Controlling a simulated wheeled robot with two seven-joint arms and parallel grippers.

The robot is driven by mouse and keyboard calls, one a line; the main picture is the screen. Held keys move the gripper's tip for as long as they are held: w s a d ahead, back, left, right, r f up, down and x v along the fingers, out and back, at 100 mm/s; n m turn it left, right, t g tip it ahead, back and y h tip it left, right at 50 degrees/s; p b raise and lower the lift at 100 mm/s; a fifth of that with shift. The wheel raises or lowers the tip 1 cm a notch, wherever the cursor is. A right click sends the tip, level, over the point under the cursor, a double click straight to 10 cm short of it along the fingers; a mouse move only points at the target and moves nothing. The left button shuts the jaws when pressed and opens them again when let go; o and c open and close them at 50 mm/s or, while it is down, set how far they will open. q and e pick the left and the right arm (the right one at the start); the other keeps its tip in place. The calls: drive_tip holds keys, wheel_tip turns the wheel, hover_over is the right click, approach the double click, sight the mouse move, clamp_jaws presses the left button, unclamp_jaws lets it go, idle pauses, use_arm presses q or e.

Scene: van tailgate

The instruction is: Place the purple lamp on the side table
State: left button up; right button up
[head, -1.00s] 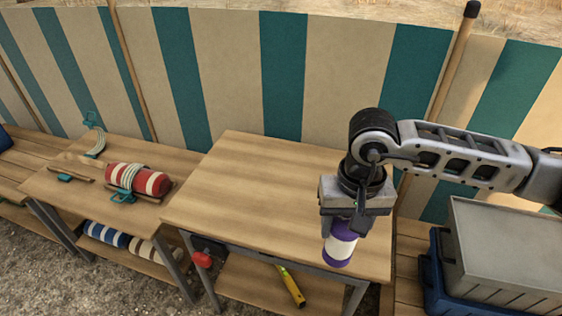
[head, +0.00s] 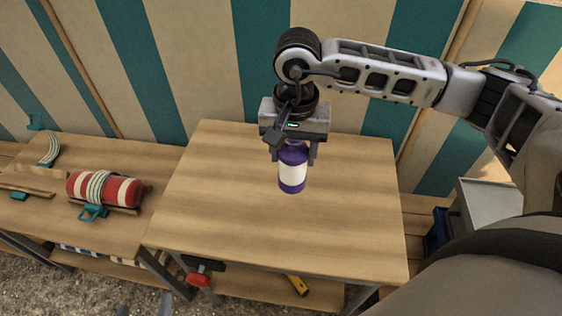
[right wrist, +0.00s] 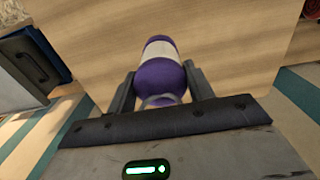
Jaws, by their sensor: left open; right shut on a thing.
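The purple lamp (head: 292,172), a purple cylinder with a white band, is in my right gripper (head: 291,155). The right gripper is shut on its upper part and holds it upright over the middle of the wooden side table (head: 220,220). I cannot tell whether the lamp's base touches the top. In the right wrist view the lamp (right wrist: 160,68) sits between the fingers, with the tabletop (right wrist: 235,45) behind it. Only what look like the fingertips of my left gripper (head: 144,308) show at the bottom edge of the head view, apart and empty.
The tabletop around the lamp is clear. A lower bench at left holds a red-and-white roll (head: 125,190) and a coiled rope (head: 50,150). A red object (head: 199,279) and a yellow tool (head: 298,285) show under the tabletop. A grey box (head: 490,205) stands at right. A striped screen (head: 190,60) is behind.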

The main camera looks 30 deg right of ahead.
sight(281, 166)
drive_tip(key=w+f, duration=0.1)
drive_tip(key=w+a+f, duration=0.1)
drive_tip(key=f, duration=0.1)
drive_tip(key=shift+w+a, duration=0.1)
drive_tip(key=shift+w, duration=0.05)
wheel_tip(281, 166, down, 3)
drive_tip(key=shift+p, duration=0.4)
use_arm(q)
drive_tip(key=shift+w+r, duration=0.35)
drive_tip(key=shift+r, duration=0.1)
use_arm(e)
drive_tip(key=shift+w, duration=0.1)
use_arm(q)
drive_tip(key=shift+f, duration=0.1)
use_arm(e)
drive_tip(key=shift+f, duration=0.1)
drive_tip(key=shift+f+b, duration=0.15)
drive_tip(key=shift+b, duration=0.15)
drive_tip(key=o, duration=1.1)
use_arm(q)
drive_tip(key=shift+s, duration=0.1)
